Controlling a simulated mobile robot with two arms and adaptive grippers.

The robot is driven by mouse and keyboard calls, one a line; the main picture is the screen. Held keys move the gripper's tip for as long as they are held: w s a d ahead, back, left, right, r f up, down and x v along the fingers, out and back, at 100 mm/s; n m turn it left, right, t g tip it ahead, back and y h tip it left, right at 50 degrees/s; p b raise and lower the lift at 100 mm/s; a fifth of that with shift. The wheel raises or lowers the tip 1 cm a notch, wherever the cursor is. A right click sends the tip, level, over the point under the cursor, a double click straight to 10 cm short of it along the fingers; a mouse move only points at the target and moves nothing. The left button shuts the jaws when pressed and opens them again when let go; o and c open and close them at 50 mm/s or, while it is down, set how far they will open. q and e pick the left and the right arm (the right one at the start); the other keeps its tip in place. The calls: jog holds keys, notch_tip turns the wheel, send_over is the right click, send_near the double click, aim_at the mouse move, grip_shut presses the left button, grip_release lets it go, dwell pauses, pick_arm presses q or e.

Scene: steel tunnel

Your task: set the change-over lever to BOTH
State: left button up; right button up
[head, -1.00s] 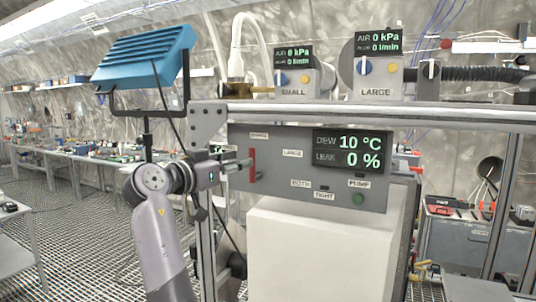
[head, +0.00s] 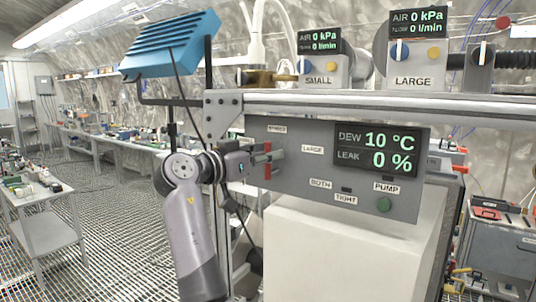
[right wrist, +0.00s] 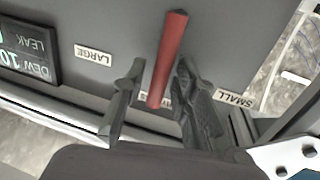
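The red change-over lever (head: 267,172) stands upright at the left of the grey panel (head: 290,188). It also shows in the right wrist view (right wrist: 168,60), pointing between the LARGE label (right wrist: 93,55) and the SMALL label (right wrist: 235,98). The BOTH label (head: 321,184) is lower right of the lever in the head view. My right gripper (head: 264,159) is at the lever and hides its middle. In the right wrist view its fingers (right wrist: 160,75) are apart, one on each side of the lever, with a clear gap on the left. My left gripper is not in view.
A steel rail (head: 370,103) runs above the panel, with the SMALL unit (head: 320,68) and LARGE unit (head: 414,55) on it. A white box (head: 340,250) stands below. A blue lamp-like box (head: 170,45) is at upper left. Open grating floor lies left.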

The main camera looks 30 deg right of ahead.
jog(key=shift+d, duration=0.15)
grip_shut()
dwell(0.4)
